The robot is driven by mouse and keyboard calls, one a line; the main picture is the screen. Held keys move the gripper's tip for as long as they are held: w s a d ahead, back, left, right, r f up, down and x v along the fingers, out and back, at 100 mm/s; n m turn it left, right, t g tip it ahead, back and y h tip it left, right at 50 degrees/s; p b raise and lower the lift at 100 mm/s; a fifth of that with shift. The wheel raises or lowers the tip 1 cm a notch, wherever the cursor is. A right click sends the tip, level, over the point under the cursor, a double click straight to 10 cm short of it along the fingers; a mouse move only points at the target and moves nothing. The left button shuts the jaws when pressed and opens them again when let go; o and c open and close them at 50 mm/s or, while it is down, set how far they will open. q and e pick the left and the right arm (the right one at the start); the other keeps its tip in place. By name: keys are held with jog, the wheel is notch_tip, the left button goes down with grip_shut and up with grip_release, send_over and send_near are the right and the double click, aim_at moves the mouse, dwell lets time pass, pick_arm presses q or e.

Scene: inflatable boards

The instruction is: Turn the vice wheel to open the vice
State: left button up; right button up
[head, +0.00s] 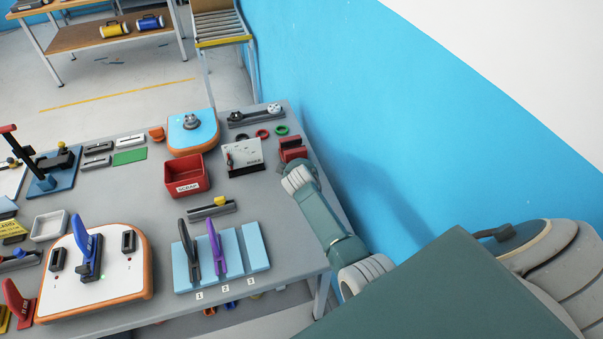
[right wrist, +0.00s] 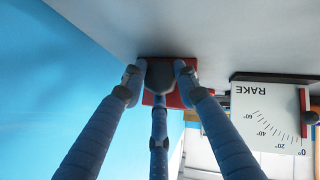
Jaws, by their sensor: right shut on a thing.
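The red vice (head: 292,142) stands at the right edge of the grey workbench in the head view, partly hidden behind my right arm. In the right wrist view its red body (right wrist: 148,99) shows behind a dark rounded part, which looks like the vice wheel (right wrist: 160,76). The blue fingers of my right gripper (right wrist: 160,85) close around this wheel, with fingertips at its sides and one finger across the middle. The wheel's rim and the jaw gap are hidden, so I cannot tell how far the vice is open. My left gripper is out of view.
A white RAKE angle gauge (head: 243,155) stands close left of the vice. Left of it is a red SCRAP bin (head: 186,177). Red and green rings (head: 280,130) lie behind the vice. A blue wall (head: 345,110) runs close along the bench's right side.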

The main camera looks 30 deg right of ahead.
jog(key=shift+w+f+n+h+b, duration=0.1)
jog(key=shift+f+n+h+b, duration=0.2)
jog(key=shift+h+b, duration=0.35)
jog(key=shift+a+r+n+h+b, duration=0.1)
jog(key=shift+r+n+h+b, duration=0.2)
jog(key=shift+b, duration=0.75)
jog(key=o, duration=0.9)
jog(key=shift+a, duration=0.1)
jog(key=v, duration=1.2)
jog(key=shift+w, duration=0.1)
